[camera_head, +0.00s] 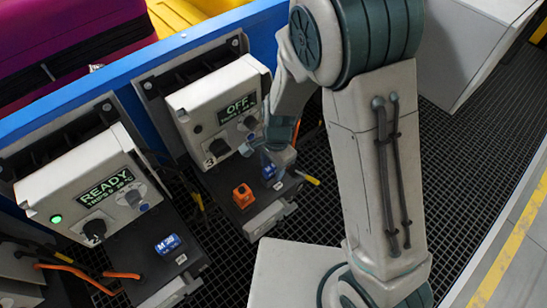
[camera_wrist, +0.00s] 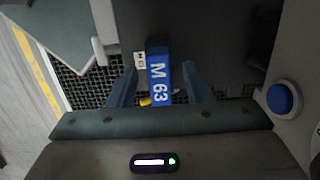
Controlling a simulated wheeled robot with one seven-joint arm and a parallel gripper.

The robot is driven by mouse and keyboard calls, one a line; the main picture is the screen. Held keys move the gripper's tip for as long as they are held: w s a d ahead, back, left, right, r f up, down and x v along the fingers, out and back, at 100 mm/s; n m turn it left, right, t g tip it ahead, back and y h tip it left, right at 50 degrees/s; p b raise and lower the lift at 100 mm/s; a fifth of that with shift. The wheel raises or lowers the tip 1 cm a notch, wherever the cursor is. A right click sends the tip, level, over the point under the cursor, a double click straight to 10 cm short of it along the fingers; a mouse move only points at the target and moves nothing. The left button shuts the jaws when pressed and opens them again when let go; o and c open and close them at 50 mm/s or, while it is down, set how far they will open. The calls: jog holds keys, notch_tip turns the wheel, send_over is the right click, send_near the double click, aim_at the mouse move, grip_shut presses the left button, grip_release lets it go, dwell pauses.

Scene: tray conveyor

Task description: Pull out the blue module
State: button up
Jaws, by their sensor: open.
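A blue module (camera_wrist: 161,85) marked "M 63" stands between the two fingers of my gripper (camera_wrist: 159,72) in the wrist view. The fingers are open, one on each side of it, with a gap showing on both sides. In the head view the module (camera_head: 269,172) is on the dark shelf of the station whose display reads OFF, partly hidden by my gripper (camera_head: 277,158). A second blue module (camera_head: 168,243) sits on the shelf of the left station, whose display reads READY.
An orange block (camera_head: 243,196) sits close to the left of the blue module on the same shelf. The OFF station's box (camera_head: 220,105) with knobs rises behind, and the READY station's box (camera_head: 85,190) stands to the left. Dark floor grating (camera_head: 450,150) lies right of my arm.

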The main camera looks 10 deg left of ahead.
aim_at(270, 167)
jog(key=shift+f, duration=0.15)
jog(key=shift+c, duration=0.3)
grip_shut()
jog(key=shift+r, duration=0.2)
jog(key=shift+r+p, duration=2.35)
jog(key=shift+r, duration=0.05)
jog(key=shift+r+p, duration=1.8)
jog(key=shift+r, duration=0.2)
